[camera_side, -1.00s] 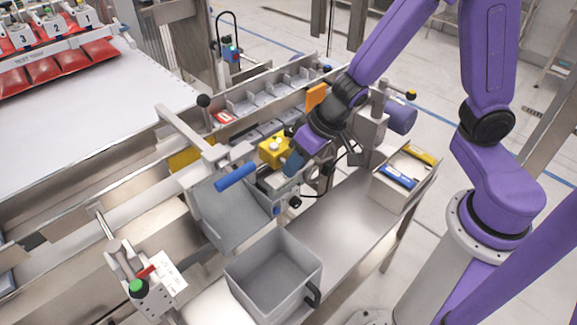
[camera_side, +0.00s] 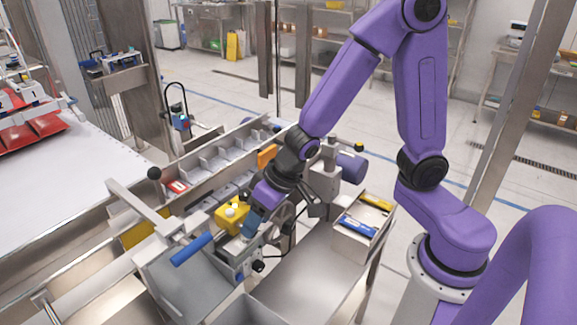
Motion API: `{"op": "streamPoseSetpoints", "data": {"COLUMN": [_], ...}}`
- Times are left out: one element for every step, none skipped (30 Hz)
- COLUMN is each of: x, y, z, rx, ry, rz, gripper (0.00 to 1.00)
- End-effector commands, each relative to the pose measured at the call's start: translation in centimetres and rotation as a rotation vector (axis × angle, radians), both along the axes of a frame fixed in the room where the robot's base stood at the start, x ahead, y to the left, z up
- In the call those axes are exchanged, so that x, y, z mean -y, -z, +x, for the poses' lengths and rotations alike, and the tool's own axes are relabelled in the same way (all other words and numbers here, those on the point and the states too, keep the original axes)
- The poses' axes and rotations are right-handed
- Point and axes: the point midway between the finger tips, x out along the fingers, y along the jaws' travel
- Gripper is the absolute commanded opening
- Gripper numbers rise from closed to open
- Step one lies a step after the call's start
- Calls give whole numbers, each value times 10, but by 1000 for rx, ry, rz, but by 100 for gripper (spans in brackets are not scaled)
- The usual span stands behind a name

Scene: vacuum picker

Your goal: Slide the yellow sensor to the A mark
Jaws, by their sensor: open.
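The yellow sensor (camera_side: 230,215) is a small yellow block with a white knob on top, mounted at the side of the metal conveyor frame. My gripper (camera_side: 252,223) is right beside it on its right, with a blue-grey finger close to the sensor's side. The jaws are open; I cannot tell whether a finger touches the sensor. The A mark cannot be made out in this view.
A bar with a blue handle (camera_side: 191,249) stands just left and in front of the sensor. A divided metal tray (camera_side: 222,160) lies behind. A box with blue and yellow items (camera_side: 361,224) stands to the right. A grey bin (camera_side: 240,311) is at the front.

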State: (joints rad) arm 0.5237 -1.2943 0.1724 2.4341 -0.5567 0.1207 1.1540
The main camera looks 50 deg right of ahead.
Motion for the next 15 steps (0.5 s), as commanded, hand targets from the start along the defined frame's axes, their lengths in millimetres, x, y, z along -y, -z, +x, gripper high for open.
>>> {"op": "streamPoseSetpoints", "data": {"x": [0, 1, 1, 1, 2, 2, 2, 3, 5, 5, 6, 7, 8, 9, 10], "y": [-3, -4, -6, -7, -8, -10, -11, -15, -19, -22, -25, -30, -33, -36, -40], "z": [-1, -2, -3, -4, -5, -6, -7, -7, -8, -9, -10, -12, -13, -15, -17], "rx": [1, 0, 0, -1, -2, -2, -2, 1, 2, 4, 4, 4, 3, 2, 0], "ry": [0, 1, 0, -1, 0, -1, -3, 0, 2, 0, 2, 1, 0, 0, -2], "rz": [1, 1, 2, 1, 2, 3, 3, 4, 3, 4, 3, 4, 5, 7, 7], "gripper": [54, 54, 54, 54, 54, 54, 54, 54, 54, 54, 54, 54, 54, 54, 54]}}
